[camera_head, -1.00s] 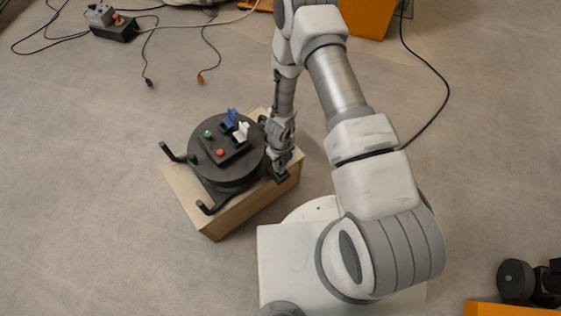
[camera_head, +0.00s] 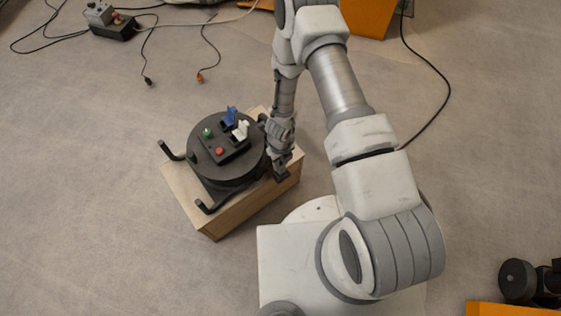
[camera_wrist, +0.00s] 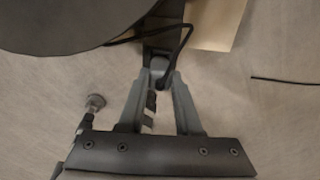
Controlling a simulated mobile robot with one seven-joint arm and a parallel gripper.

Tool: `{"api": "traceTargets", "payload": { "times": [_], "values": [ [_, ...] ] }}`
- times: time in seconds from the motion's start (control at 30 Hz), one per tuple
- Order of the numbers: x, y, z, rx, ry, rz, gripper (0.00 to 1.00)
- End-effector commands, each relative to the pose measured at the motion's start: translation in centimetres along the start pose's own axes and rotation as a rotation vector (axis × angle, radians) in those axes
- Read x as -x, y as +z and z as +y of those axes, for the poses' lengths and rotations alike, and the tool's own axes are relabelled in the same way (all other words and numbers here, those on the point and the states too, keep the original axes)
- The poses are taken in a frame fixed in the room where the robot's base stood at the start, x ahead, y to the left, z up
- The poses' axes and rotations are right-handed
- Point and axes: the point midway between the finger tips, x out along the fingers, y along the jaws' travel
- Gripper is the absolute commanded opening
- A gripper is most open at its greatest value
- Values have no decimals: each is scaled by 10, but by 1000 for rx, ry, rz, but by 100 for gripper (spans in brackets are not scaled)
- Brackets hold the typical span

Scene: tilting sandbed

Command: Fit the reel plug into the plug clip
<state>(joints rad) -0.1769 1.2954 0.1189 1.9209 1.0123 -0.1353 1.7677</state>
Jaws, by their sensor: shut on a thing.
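The reel (camera_head: 228,165) is a dark round drum lying flat on a wooden box, with blue and white flap sockets and green and red knobs on top. My gripper (camera_head: 281,171) is low at the reel's right side, by the box's corner. In the wrist view my gripper (camera_wrist: 159,80) is shut on the reel plug (camera_wrist: 158,67), a small grey piece largely hidden between the fingertips. A black cable (camera_wrist: 187,42) curves from it. A dark bracket (camera_wrist: 162,36), apparently the plug clip, lies just beyond the fingertips. I cannot tell whether the plug touches it or sits inside.
The wooden box (camera_head: 244,211) carries the reel, whose dark bar handles (camera_head: 171,152) stick out leftward. A grey power box (camera_head: 112,22) with loose cables lies at the back left. The floor left of the box is clear.

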Motion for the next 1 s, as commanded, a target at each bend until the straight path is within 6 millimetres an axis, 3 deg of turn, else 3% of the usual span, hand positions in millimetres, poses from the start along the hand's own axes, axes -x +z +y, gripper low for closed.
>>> {"api": "traceTargets", "payload": {
  "times": [0.93,0.97,1.0],
  "values": [
    [-14,0,0,1,0,0,0],
    [-14,0,0,1,0,0,34],
    [-13,0,0,1,0,0,42]
  ]
}}
